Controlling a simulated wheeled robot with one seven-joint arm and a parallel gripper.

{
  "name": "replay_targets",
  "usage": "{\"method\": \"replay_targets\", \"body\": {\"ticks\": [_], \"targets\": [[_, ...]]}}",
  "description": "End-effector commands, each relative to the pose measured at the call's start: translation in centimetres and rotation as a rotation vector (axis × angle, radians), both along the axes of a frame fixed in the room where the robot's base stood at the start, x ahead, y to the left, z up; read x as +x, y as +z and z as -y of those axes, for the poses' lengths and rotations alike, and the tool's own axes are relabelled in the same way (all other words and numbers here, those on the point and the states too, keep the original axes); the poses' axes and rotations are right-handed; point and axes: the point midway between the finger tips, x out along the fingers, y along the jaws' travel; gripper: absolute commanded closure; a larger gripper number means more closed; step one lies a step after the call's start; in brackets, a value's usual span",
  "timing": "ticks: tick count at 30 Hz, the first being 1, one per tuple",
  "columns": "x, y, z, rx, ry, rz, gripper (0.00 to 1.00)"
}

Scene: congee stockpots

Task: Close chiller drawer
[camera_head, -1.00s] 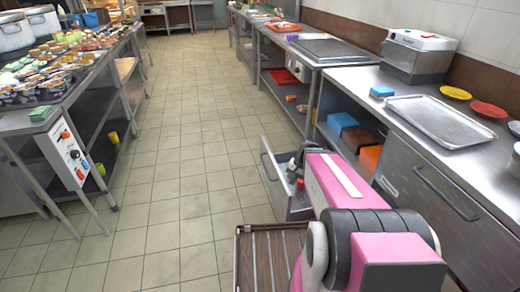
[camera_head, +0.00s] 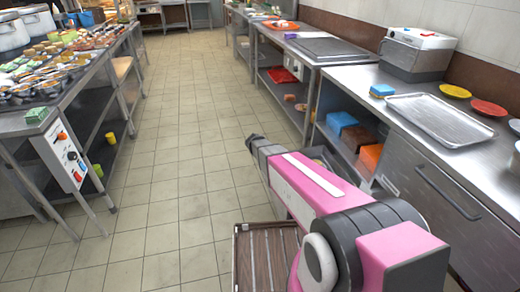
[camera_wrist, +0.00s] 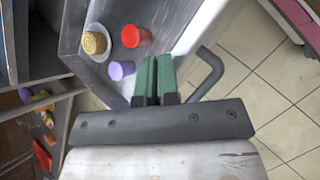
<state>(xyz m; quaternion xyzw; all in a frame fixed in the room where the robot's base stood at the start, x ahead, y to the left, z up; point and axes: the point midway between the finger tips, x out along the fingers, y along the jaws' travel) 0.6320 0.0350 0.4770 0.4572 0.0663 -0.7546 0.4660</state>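The chiller drawer (camera_wrist: 98,74) is pulled open in the wrist view, with its metal interior showing. Inside it are a tan round item (camera_wrist: 95,42), a red jar (camera_wrist: 131,36) and a purple item (camera_wrist: 121,70). Its grey bar handle (camera_wrist: 212,78) sticks out from the front, to the right of my fingers. My gripper (camera_wrist: 158,62) has its two green fingers side by side, with almost no gap and nothing seen between them. The fingertips overlap the drawer's front edge in the picture; I cannot tell whether they touch it.
A steel counter (camera_head: 400,85) runs along the right, with a closed front (camera_head: 430,190) below it. An open shelf holds a blue box (camera_head: 341,122) and an orange box (camera_head: 371,156). A food table (camera_head: 40,122) stands left. The tiled aisle (camera_head: 180,130) is clear.

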Motion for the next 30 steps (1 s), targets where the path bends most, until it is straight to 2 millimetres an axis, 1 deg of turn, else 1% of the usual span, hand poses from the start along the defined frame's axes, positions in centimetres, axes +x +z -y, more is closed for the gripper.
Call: {"method": "replay_targets", "body": {"ticks": [1,3,5,6,8,9,11,12,15,18,20,23,26,30], "targets": [[2.9,-1.0,-1.6,-0.051,0.080,-0.026,1.00],[5.0,-1.2,-3.2,-0.142,0.183,-0.082,1.00],[6.8,-1.3,-4.8,-0.225,0.262,-0.132,1.00],[8.4,-1.9,-6.0,-0.284,0.311,-0.172,1.00],[10.4,-2.5,-8.1,-0.375,0.378,-0.232,1.00],[11.8,-2.9,-9.7,-0.438,0.422,-0.273,1.00],[13.6,-3.5,-12.2,-0.534,0.481,-0.333,1.00],[14.7,-3.8,-13.9,-0.597,0.513,-0.371,1.00],[16.5,-4.2,-17.4,-0.722,0.570,-0.444,1.00],[17.3,-4.4,-19.5,-0.800,0.596,-0.487,1.00],[17.5,-4.4,-20.1,-0.824,0.603,-0.500,1.00],[17.5,-4.3,-19.9,-0.839,0.606,-0.509,1.00],[17.6,-4.2,-18.7,-0.838,0.604,-0.509,1.00],[18.0,-4.2,-16.4,-0.836,0.604,-0.508,1.00]]}}
